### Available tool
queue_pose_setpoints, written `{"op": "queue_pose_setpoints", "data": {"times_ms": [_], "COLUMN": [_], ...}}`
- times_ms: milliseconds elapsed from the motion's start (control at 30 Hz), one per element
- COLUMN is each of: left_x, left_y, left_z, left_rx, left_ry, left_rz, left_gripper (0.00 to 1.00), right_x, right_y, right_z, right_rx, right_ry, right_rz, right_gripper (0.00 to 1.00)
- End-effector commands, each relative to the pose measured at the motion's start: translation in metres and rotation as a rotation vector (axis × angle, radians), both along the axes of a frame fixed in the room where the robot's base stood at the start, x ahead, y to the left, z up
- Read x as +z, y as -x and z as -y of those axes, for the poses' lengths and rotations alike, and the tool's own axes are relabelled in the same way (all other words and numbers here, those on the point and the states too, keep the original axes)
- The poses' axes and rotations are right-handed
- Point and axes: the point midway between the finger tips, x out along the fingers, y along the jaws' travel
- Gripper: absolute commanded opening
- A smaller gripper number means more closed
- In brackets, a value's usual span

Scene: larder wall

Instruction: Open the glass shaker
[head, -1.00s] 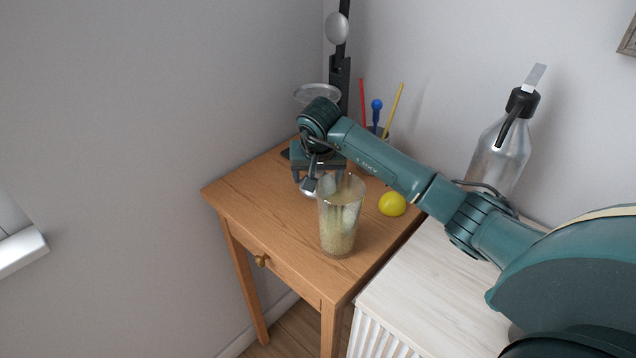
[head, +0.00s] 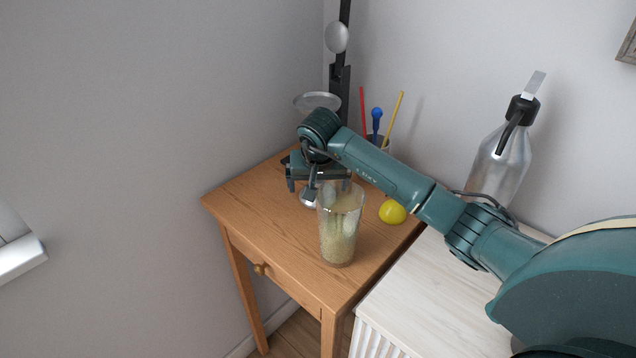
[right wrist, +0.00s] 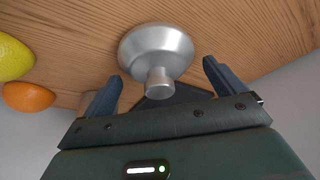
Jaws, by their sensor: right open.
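The glass shaker (head: 338,240) is a clear tumbler with pale yellow-green contents, upright near the front of the wooden table. Its top looks open, with no lid on it. A silver domed cap with a narrow neck (head: 308,200) is on the table behind and left of the glass, partly hidden by my gripper. In the right wrist view the cap (right wrist: 156,52) stands apart from the fruit, neck toward the camera. My right gripper (head: 314,181) is over the cap; its open fingers (right wrist: 162,74) are either side of the neck, with visible gaps. My left gripper is not in view.
The wooden table (head: 262,215) has free room at its front left. A lemon (head: 392,211) lies right of the glass; an orange (right wrist: 28,97) shows in the wrist view. A dark stand with a silver pan (head: 317,101) and a holder with sticks are behind. A bottle (head: 500,160) stands at right.

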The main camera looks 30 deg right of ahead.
Motion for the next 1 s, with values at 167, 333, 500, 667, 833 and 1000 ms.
{"op": "queue_pose_setpoints", "data": {"times_ms": [167, 333, 500, 667, 833, 1000], "left_x": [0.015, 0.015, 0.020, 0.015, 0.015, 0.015], "left_y": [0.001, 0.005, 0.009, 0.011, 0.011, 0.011], "left_z": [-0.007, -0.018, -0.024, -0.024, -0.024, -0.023], "left_rx": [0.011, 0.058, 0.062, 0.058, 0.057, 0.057], "left_ry": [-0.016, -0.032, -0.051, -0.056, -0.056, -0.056], "left_rz": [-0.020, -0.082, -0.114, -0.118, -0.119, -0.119], "left_gripper": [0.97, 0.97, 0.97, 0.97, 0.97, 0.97], "right_x": [0.029, 0.063, 0.090, 0.104, 0.111, 0.111], "right_y": [0.007, 0.019, 0.030, 0.037, 0.041, 0.041], "right_z": [-0.003, -0.009, -0.015, -0.018, -0.020, -0.020], "right_rx": [0.001, 0.001, 0.002, 0.000, 0.001, 0.000], "right_ry": [0.002, 0.003, 0.002, 0.000, 0.001, 0.000], "right_rz": [0.002, 0.002, 0.001, 0.003, 0.001, 0.000], "right_gripper": [0.95, 0.95, 0.95, 0.95, 0.95, 0.95]}}
